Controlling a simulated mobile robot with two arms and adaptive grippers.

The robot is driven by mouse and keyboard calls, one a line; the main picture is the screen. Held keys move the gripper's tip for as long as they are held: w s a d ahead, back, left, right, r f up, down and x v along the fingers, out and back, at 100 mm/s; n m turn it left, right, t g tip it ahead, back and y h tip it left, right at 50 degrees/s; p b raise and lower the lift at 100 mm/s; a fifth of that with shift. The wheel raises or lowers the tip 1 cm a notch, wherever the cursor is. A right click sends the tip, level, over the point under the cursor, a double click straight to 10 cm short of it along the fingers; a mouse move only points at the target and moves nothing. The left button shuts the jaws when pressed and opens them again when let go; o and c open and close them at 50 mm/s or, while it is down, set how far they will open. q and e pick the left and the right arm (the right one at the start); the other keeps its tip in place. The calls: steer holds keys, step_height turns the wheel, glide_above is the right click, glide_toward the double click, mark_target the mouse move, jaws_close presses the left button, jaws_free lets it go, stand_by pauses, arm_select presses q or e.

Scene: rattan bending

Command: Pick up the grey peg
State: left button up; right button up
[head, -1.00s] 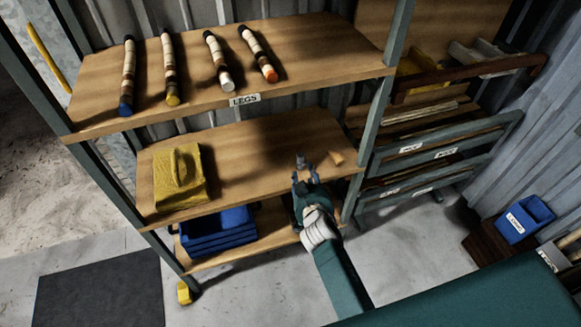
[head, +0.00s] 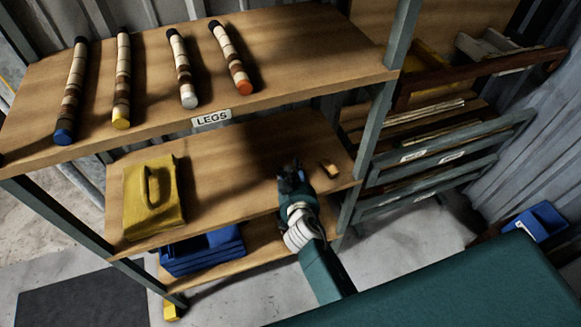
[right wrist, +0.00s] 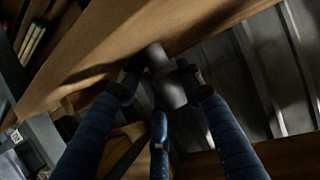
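In the right wrist view a grey peg (right wrist: 170,90), a stepped cylinder, stands between the fingers of my right gripper (right wrist: 160,85). A dark gap shows between it and the left finger, and the right fingertip overlaps it. Whether they touch is hard to see. In the head view my right gripper (head: 291,178) is at the front right part of the middle shelf (head: 235,165). Its fingers look dark there and hide the peg. It looks open around the peg. My left gripper is not in view.
A yellow handled block (head: 154,200) and a small yellowish piece (head: 328,169) lie on the middle shelf. Several banded legs (head: 184,75) lie on the upper shelf (head: 300,60). Blue bins (head: 203,250) stand below. A post (head: 385,95) rises to the right of my gripper.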

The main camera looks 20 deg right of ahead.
steer(key=shift+s+a, duration=0.1)
steer(key=shift+a, duration=0.05)
steer(key=shift+s+a+r, duration=0.15)
steer(key=shift+r, duration=0.05)
steer(key=shift+s+r, duration=0.1)
steer(key=shift+s, duration=0.05)
steer(key=shift+c, duration=0.7)
steer(key=c, duration=0.4)
steer(key=shift+c, duration=0.5)
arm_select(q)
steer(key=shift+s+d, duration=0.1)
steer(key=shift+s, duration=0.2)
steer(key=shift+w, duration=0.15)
